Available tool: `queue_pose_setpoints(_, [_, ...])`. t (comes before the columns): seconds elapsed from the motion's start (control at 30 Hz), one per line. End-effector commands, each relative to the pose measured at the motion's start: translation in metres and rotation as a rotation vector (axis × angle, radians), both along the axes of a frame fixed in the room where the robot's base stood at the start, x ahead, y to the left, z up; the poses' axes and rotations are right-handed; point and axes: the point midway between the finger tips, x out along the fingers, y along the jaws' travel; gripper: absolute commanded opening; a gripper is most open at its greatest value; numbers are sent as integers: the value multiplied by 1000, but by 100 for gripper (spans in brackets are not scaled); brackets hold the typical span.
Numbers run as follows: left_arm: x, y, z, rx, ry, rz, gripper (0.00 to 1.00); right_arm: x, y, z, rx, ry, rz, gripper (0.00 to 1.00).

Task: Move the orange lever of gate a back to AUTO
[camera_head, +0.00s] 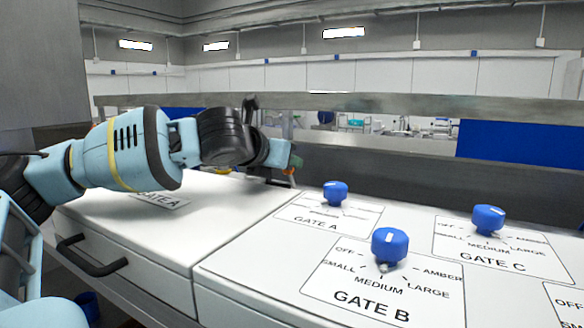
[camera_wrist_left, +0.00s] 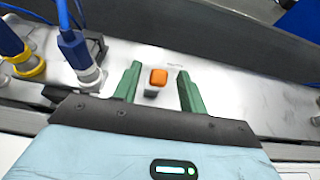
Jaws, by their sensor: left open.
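In the left wrist view, the orange lever (camera_wrist_left: 158,77) is a small orange block on a short pale stem, standing on the metal rail. My left gripper (camera_wrist_left: 159,71) is open, with its green fingers on either side of the lever and visible gaps to it. In the head view, my left gripper (camera_head: 295,161) is at the far edge of the white counter, behind the gate A knob. A small orange spot of the lever (camera_head: 289,171) shows just below it; the rest is hidden. The lever's AUTO marking cannot be read. My right gripper is not in view.
Blue knobs for gate A (camera_head: 335,190), gate B (camera_head: 389,244) and gate C (camera_head: 488,218) stand on labelled white plates. A metal rail (camera_head: 400,110) runs behind. In the wrist view, blue-cabled fittings (camera_wrist_left: 84,58) stand left of the fingers.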

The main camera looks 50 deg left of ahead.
Motion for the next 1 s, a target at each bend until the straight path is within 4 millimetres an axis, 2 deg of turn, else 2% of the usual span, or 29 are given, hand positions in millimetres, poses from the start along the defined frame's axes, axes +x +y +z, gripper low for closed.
queue_pose_setpoints(0.03, [7, 2, -6, 1, 7, 3, 42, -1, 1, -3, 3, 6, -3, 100])
queue_pose_setpoints(0.2, [18, 6, -9, 1, 1, 1, 42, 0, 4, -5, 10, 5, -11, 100])
queue_pose_setpoints(0.57, [21, 7, -8, 0, -2, 0, 42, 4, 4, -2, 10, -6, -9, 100])
queue_pose_setpoints(0.87, [21, 7, -8, 0, -2, 0, 3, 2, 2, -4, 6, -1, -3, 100])
queue_pose_setpoints(1.0, [21, 7, -8, -1, -1, 0, 0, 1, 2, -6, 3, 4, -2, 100])
